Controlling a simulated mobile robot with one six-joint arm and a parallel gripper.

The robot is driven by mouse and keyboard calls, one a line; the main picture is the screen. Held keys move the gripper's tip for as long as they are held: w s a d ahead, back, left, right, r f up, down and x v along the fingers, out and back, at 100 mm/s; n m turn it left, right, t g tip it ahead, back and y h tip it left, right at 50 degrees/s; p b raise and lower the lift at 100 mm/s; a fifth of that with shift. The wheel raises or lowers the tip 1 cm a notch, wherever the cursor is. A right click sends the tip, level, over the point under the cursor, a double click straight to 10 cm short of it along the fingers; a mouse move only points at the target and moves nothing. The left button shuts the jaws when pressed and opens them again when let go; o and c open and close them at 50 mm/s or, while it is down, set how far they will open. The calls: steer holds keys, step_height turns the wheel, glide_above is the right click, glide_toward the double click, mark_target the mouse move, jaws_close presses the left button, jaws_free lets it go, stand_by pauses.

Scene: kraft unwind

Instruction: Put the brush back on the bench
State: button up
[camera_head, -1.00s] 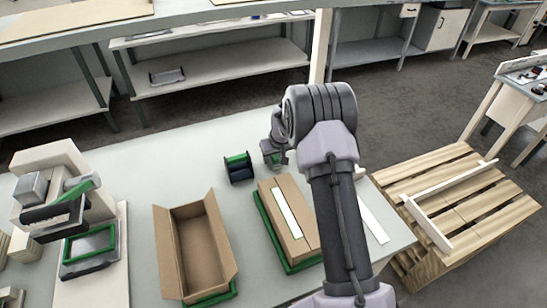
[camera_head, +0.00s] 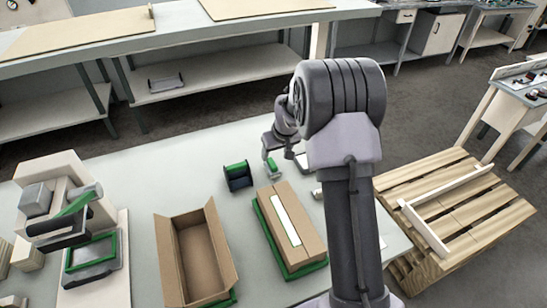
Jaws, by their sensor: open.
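A small object with a green top and pale lower part, which looks like the brush (camera_head: 272,168), is on the pale bench (camera_head: 135,165), right of a dark holder with green edges (camera_head: 238,176). My gripper (camera_head: 284,153) is just behind and to the right of the brush, low over the bench. It is open, though its fingers are small and partly hidden by my arm. I cannot tell whether a finger still touches the brush. The brush's underside is too small to make out.
A closed carton (camera_head: 306,238) on a green tray stands in front of the brush, with an open empty box (camera_head: 161,250) to its left. A press-like device (camera_head: 93,259) is at the left. A wooden pallet (camera_head: 493,223) is at the right. The bench behind the holder is clear.

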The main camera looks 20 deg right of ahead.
steer(key=s+a+r+m, duration=0.1)
steer(key=s+a+r, duration=0.5)
steer(key=r, duration=0.4)
steer(key=s+a+r+m, duration=0.1)
steer(key=s+a+r, duration=0.3)
steer(key=s+r, duration=0.4)
steer(key=s+a+r+m+y, duration=0.1)
steer(key=s+a+r, duration=0.1)
steer(key=s, duration=0.9)
steer(key=s+a+r+m+t+y, duration=0.1)
steer(key=s+a, duration=0.4)
steer(key=s, duration=0.6)
steer(key=shift+r, duration=0.6)
steer(key=shift+a, duration=0.1)
